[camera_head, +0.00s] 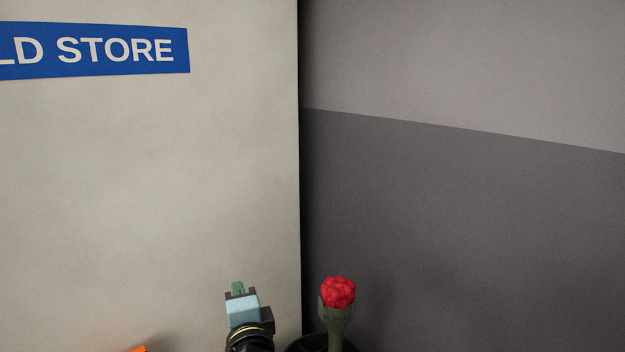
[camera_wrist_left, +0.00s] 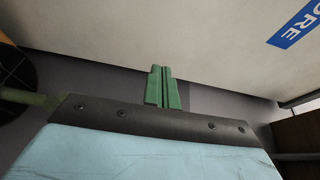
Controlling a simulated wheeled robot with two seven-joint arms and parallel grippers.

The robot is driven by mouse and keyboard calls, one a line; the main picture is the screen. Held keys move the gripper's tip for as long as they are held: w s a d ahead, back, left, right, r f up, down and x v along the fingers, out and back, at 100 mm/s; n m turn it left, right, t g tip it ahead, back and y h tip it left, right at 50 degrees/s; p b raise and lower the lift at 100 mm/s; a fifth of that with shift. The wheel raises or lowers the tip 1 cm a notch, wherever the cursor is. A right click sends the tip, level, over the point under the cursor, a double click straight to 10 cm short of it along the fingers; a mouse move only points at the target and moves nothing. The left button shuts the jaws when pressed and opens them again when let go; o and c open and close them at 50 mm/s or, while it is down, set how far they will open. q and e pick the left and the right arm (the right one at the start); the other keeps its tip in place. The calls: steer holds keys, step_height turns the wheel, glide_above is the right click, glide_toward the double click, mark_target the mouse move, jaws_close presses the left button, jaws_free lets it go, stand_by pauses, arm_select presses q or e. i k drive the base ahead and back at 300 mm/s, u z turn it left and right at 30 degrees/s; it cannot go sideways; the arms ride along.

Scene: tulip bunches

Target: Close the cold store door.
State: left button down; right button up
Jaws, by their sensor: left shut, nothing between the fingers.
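A large pale panel (camera_head: 150,190) with a blue sign (camera_head: 95,50) reading "LD STORE" fills the left of the head view. I take it as the cold store door; no handle shows, and I cannot tell whether it stands open. My left gripper (camera_head: 238,287) is in front of the panel's lower part, near its right edge. Its green fingers (camera_wrist_left: 163,72) are shut with nothing between them. In the left wrist view the panel (camera_wrist_left: 190,35) lies beyond the fingertips, and I cannot tell whether they touch it. My right gripper is not in view.
A red flower bunch (camera_head: 338,292) with a green wrap stands at a dark round bucket (camera_head: 308,344), right of my left gripper. A two-tone grey wall (camera_head: 460,200) fills the right side. A small orange thing (camera_head: 138,349) shows at the bottom edge.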

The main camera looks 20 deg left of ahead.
mark_target(150, 155)
steer(key=i, duration=1.65)
